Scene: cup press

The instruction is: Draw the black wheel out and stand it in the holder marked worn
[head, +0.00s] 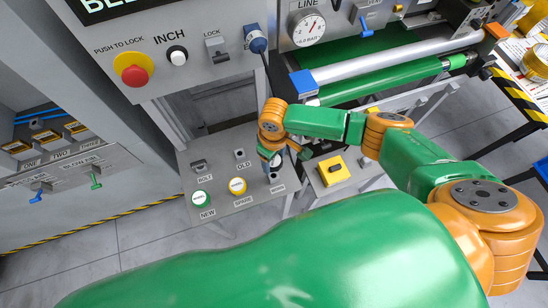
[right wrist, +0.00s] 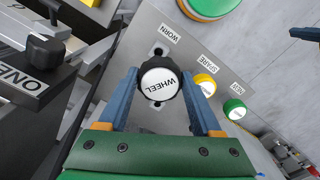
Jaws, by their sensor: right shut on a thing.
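The black wheel (right wrist: 158,82) has a white face lettered WHEEL. My right gripper (right wrist: 159,76) is shut on it, one blue finger on each side. In the head view the right gripper (head: 271,160) is over the right end of the small grey panel. The holder marked worn (right wrist: 161,48) shows as a dark fitting beside its label, just beyond the wheel in the right wrist view. The wheel hides part of the panel; I cannot tell its exact height above it. My left gripper is not in view.
A yellow wheel (head: 237,186) stands at SPARE and a green-rimmed wheel (head: 201,198) at NEW. Sockets marked BOLT (head: 199,165) and OLD (head: 240,154) are behind. A yellow block (head: 333,171) stands to the right. Green rollers (head: 380,85) lie behind my right arm.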

